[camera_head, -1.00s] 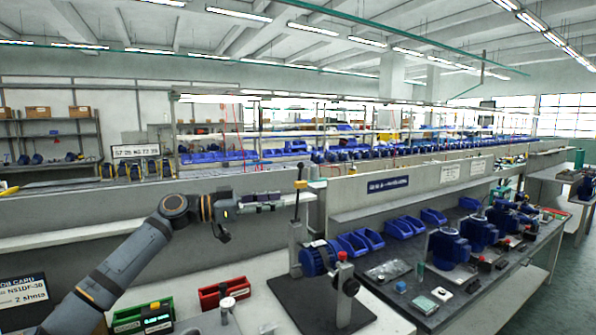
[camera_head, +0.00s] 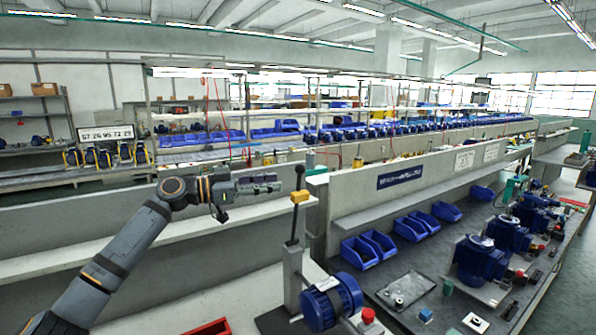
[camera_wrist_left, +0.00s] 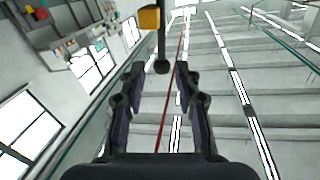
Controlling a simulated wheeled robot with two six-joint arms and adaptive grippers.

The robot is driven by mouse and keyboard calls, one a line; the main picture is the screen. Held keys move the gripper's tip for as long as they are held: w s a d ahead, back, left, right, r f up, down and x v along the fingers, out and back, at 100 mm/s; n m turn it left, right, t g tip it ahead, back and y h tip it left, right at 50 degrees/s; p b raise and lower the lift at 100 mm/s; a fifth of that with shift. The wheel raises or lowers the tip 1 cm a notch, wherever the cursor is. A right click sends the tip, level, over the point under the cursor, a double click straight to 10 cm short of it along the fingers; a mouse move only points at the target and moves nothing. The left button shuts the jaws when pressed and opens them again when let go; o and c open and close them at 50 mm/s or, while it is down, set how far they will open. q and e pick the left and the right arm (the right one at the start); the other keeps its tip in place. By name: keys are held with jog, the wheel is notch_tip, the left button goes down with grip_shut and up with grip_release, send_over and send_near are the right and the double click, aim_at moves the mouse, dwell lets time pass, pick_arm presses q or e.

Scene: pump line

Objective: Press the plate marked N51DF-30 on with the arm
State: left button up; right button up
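A hand press has an upright lever (camera_head: 293,225) with a yellow block (camera_head: 299,197) and a black knob (camera_head: 299,169). A blue motor (camera_head: 340,296) sits at the press, cut off by the bottom edge. My left gripper (camera_head: 279,186) is just left of the lever, level with the stretch between knob and block. In the left wrist view my left gripper (camera_wrist_left: 160,72) is open, and the black knob (camera_wrist_left: 162,65) shows between its fingertips, with the yellow block (camera_wrist_left: 149,18) above. No contact can be made out. The marked plate cannot be made out. My right gripper is out of view.
A red knob (camera_head: 368,315) stands beside the motor. Blue bins (camera_head: 358,252) and more blue motors (camera_head: 478,262) line the dark bench at right. A grey partition (camera_head: 420,185) runs behind. A red bin edge (camera_head: 208,328) shows at the bottom.

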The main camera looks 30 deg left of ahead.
aim_at(300, 190)
pick_arm(q)
jog(key=p+x, duration=0.2)
jog(key=x, duration=0.2)
jog(key=p+x, duration=0.2)
jog(key=x, duration=0.1)
jog(key=shift+w+d+r+p, duration=0.15)
jog(key=shift+w+r+p, duration=0.05)
jog(key=shift+w+p, duration=0.15)
jog(key=shift+w+d+f, duration=0.1)
jog(key=shift+w+d, duration=0.1)
jog(key=shift+w+f, duration=0.15)
grip_shut()
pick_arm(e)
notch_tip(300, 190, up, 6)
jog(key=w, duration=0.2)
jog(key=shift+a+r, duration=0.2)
pick_arm(q)
jog(key=shift+d, duration=0.1)
